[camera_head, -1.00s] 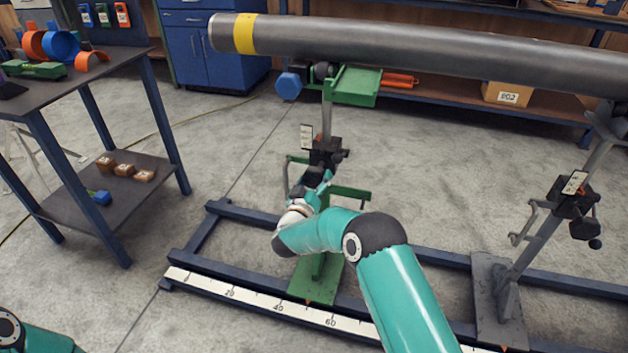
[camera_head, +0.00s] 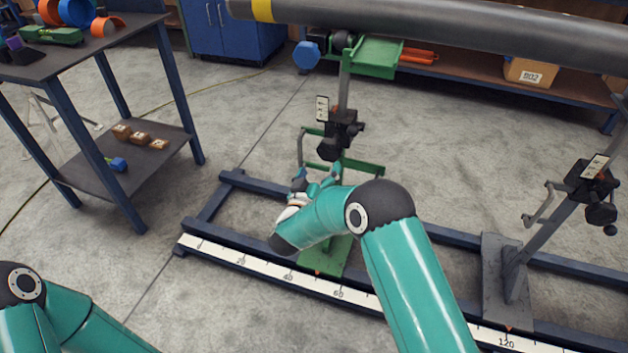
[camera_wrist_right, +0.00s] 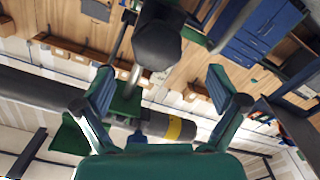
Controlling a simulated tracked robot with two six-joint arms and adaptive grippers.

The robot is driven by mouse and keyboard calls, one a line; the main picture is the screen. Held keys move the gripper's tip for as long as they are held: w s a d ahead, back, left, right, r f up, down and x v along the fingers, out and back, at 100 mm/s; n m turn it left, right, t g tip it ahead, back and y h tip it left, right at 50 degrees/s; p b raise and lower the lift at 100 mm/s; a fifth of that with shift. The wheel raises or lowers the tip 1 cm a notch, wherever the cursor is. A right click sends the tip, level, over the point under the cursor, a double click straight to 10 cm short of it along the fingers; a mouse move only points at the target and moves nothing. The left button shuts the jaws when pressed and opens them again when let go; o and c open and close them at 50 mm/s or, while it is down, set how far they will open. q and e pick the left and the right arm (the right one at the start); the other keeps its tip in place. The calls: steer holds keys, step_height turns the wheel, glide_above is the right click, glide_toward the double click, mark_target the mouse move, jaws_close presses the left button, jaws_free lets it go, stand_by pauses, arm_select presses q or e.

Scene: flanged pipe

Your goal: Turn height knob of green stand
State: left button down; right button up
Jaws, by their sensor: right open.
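The green stand (camera_head: 375,57) stands on the blue floor frame and bears the green bracket at its top. Its black clamp block (camera_head: 342,128) sits partway up the post, with a dark height knob (camera_head: 329,149) on its near side. My right gripper (camera_head: 318,178) is just below this knob, fingers pointing up, partly hidden by my own wrist. In the right wrist view, the gripper (camera_wrist_right: 163,82) is open and empty. The dark rounded knob (camera_wrist_right: 157,45) lies ahead of the gap between its fingers, apart from both. Only links of my left arm show at bottom left; its gripper is out of view.
A grey pipe (camera_head: 450,28) with a yellow band runs overhead across the stands. A grey stand (camera_head: 540,235) is at right. The frame carries a white ruler (camera_head: 262,266). A table (camera_head: 80,60) stands at left. Open floor lies between table and frame.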

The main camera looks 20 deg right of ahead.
steer(key=shift+v, duration=2.15)
steer(key=s+d+f+g, duration=0.25)
steer(key=d+f, duration=0.45)
steer(key=d, duration=0.4)
steer(key=s+a+f+n+g+y, duration=0.1)
steer(key=s+f+g+y, duration=0.1)
steer(key=s+f+y, duration=0.65)
steer(key=s+a+f+m+g+y, duration=0.1)
steer(key=s+a+f+g+y, duration=0.2)
steer(key=s, duration=0.5)
steer(key=s+a+f+g+y, duration=0.1)
steer(key=s+a+f+g, duration=0.25)
steer(key=s+a, duration=0.35)
steer(key=s+a+f+m+g+y, duration=0.1)
steer(key=s+a+f+g+y, duration=0.2)
steer(key=s, duration=0.6)
step_height(320, 180, up, 29)
steer(key=h+p, duration=0.1)
steer(key=p, duration=2.7)
steer(key=shift+a, duration=0.2)
